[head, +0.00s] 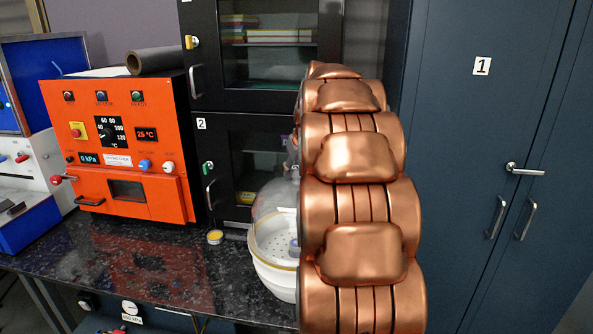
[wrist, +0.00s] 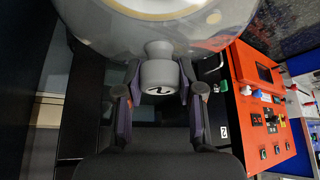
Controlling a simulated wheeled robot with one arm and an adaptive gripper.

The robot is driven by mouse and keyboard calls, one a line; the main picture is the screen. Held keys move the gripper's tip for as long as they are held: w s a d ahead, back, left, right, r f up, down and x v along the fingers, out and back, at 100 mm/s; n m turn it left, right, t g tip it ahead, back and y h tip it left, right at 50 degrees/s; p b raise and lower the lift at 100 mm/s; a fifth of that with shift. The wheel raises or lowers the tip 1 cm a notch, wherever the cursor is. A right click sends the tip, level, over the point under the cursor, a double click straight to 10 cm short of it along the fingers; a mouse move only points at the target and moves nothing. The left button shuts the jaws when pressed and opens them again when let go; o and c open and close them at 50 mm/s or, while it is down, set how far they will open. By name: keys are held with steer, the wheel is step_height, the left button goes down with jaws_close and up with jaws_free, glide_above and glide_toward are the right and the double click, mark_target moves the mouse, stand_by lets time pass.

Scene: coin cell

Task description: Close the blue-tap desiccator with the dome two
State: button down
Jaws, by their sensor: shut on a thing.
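My gripper (wrist: 160,95) is shut on the grey knob (wrist: 159,76) of a clear dome in the wrist view. A white desiccator base (head: 272,279) with a perforated plate stands on the bench just below the dome. I cannot tell whether dome and rim touch.
An orange oven (head: 120,150) stands on the dark speckled bench (head: 150,265) to the left. Black cabinets (head: 240,130) stand close behind; a blue cabinet (head: 480,110) is at right. The bench front-left is clear.

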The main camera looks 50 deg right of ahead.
steer(key=shift+f+b, duration=0.35)
steer(key=shift+f, duration=0.2)
steer(key=c, duration=0.7)
jaws_free()
steer(key=shift+o, duration=0.2)
steer(key=shift+r, duration=0.1)
steer(key=v, duration=1.2)
